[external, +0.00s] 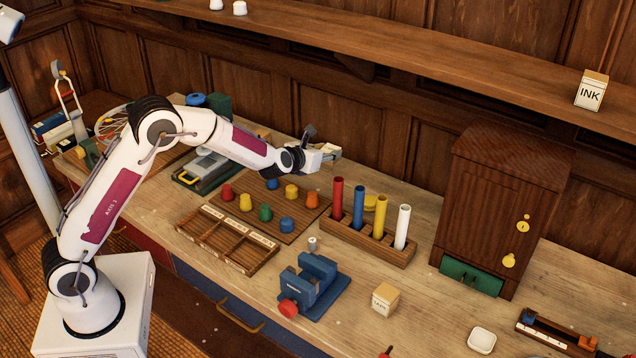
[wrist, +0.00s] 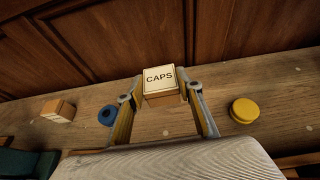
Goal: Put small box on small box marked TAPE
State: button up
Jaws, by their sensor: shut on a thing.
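My gripper (wrist: 160,92) is shut on a small cream-and-tan box marked CAPS (wrist: 160,82), held between its fingertips. In the external view my gripper (external: 328,151) is above the back of the bench, left of the rack of coloured tubes, and the held box is hard to make out there. The small box marked TAPE (external: 385,300) stands on the bench near the front, right of the blue vise. It is well apart from my gripper and does not show in the wrist view. Its top looks clear.
A wooden cabinet (external: 500,210) stands at right. A white dish (external: 482,339) lies front right. An INK box (external: 591,91) sits on the overhead shelf (external: 440,65).

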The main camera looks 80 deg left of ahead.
notch_tip(320, 180, up, 12)
jog(key=w+d+m+t+h, duration=0.1)
jog(key=w+d, duration=0.2)
jog(key=d, duration=1)
jog(key=w+d+m+t+h, duration=0.15)
jog(key=w+d, duration=0.25)
jog(key=d, duration=0.9)
jog(key=s+d+m+h, duration=0.2)
jog(key=s+d, duration=0.1)
jog(key=d, duration=1.9)
jog(key=shift+m+t+h, duration=0.25)
jog(key=shift+t, duration=0.1)
jog(key=shift+s+d+f, duration=0.1)
jog(key=shift+d+f, duration=0.1)
jog(key=shift+f, duration=1.1)
jog(key=shift+d+f, duration=0.2)
jog(key=shift+f, duration=1.1)
jog(key=shift+f, duration=0.15)
jog(key=shift+f, duration=3)
